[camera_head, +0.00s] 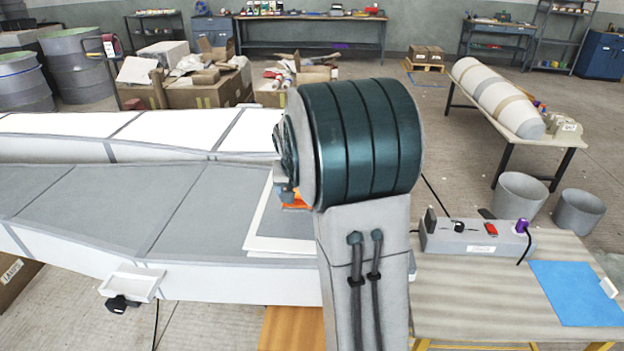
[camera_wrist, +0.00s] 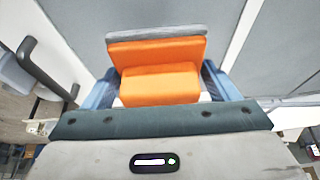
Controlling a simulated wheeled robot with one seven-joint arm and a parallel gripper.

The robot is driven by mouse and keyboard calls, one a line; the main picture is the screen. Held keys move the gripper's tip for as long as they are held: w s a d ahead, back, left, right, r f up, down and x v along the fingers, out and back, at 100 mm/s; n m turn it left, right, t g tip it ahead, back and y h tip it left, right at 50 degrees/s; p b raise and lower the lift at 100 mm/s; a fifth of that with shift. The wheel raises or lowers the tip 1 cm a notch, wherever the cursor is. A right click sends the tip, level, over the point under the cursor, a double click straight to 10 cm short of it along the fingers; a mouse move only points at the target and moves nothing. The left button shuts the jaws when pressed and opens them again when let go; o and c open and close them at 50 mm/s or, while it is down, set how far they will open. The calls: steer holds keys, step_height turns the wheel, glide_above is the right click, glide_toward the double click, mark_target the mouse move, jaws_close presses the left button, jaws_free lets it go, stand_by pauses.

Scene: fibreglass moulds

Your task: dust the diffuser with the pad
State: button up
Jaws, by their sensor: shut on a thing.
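An orange pad (camera_wrist: 158,52) with a grey face along its far edge is between the blue fingers of my gripper (camera_wrist: 160,86), which is shut on it. In the head view only a bit of orange (camera_head: 297,201) shows beside my arm. A flat white-edged grey panel (camera_head: 262,243) lies on the long bench-like mould under my gripper; it may be the diffuser, but my arm hides much of it. White strips (camera_wrist: 241,48) and grey surface show around the pad in the wrist view. I cannot tell whether the pad touches the surface.
The long grey and white mould (camera_head: 90,205) fills the left. A table at the right holds a grey power box (camera_head: 474,238) with a cable and a blue sheet (camera_head: 575,292). Two bins (camera_head: 519,196) stand behind it. A small white tray (camera_head: 131,282) sticks out from the mould's front.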

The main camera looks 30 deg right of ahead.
steer(key=shift+r+p, duration=0.6)
steer(key=shift+r, duration=0.7)
